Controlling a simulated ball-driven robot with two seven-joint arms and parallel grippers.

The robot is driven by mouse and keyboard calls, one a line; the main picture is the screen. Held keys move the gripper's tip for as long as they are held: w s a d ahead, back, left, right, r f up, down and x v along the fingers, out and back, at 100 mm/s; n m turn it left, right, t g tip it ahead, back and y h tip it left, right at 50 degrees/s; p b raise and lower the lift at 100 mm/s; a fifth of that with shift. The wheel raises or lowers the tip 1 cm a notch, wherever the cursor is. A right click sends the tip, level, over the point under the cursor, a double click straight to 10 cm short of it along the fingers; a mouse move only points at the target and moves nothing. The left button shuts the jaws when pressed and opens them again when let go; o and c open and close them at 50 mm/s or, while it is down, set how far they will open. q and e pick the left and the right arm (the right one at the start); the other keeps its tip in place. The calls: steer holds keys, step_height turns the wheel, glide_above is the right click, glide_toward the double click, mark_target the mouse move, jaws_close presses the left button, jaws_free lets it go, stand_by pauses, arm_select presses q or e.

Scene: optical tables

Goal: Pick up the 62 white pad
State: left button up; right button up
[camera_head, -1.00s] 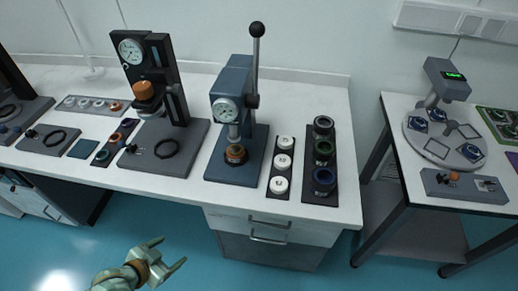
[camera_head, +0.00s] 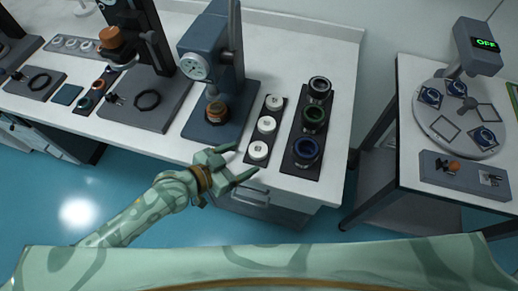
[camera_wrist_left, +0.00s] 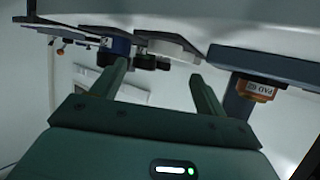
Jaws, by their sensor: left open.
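Three white pads stand in a row on a narrow dark tray (camera_head: 252,155): a far one (camera_head: 274,102), a middle one (camera_head: 267,125) and a near one (camera_head: 258,151). I cannot read which is 62. My left gripper (camera_head: 238,163) is open and empty, just in front of the near pad at the table's front edge. In the left wrist view, which looks upside down, a white pad (camera_wrist_left: 168,44) shows beyond the open fingers. An orange piece (camera_wrist_left: 255,90) there bears a label that seems to read PAD 62. My right gripper is not in view.
A blue press (camera_head: 215,55) with an orange piece (camera_head: 217,112) under it stands left of the pads. A dark tray (camera_head: 296,168) with black, green and blue rings is close on their right. A second table (camera_head: 407,155) stands further right, across a gap.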

mark_target(255, 152)
arm_select(q)
steer(key=x, duration=0.3)
steer(key=b+x, duration=0.1)
steer(key=x, duration=0.2)
steer(key=shift+w+a+f, duration=0.2)
steer(key=shift+a, duration=0.15)
steer(key=shift+s, duration=0.1)
steer(key=c, duration=1.1)
